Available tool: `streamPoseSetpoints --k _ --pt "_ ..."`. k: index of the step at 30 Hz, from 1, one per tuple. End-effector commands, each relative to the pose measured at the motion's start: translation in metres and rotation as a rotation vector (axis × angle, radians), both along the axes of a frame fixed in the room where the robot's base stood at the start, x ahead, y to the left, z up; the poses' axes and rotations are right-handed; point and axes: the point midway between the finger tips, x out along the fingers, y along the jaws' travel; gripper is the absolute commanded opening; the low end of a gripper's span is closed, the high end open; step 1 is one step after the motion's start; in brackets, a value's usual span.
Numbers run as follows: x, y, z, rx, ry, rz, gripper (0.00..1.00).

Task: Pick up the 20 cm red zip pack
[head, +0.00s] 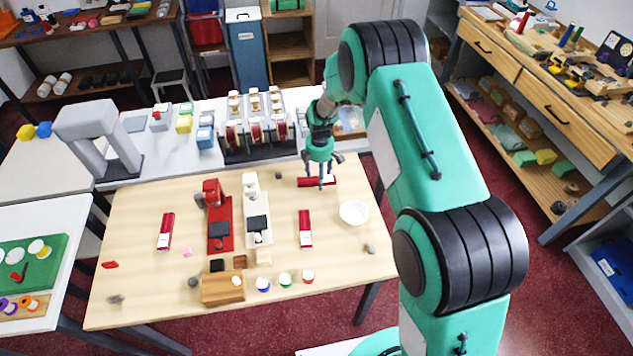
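Three narrow red packs with white labels lie on the wooden table. One red pack (303,183) lies crosswise near the back right, directly under my gripper (320,180). A second red pack (305,229) lies lengthwise, nearer the front. A third red pack (166,231) lies lengthwise on the left. Their printed sizes are too small to read, so I cannot tell which is the 20 cm one. My gripper points down with its fingertips at the back pack and hides part of it. Whether the fingers are open or shut on it is unclear.
A white bowl (354,213) stands right of the packs. A red machine (219,220) and a white one (257,215) stand mid-table. A wooden block (222,288) and several small pots line the front. A spool rack (256,130) stands behind.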

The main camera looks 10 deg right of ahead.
Motion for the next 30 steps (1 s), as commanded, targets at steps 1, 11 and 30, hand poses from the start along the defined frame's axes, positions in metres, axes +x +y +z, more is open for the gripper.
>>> streamPoseSetpoints --k 1,11,30 --pt "0.0 0.0 0.0 0.0 0.0 0.0 0.44" --pt "0.0 0.0 0.0 0.0 0.0 0.0 0.14" --pt "0.001 0.0 0.052 0.0 -0.002 0.0 0.14"
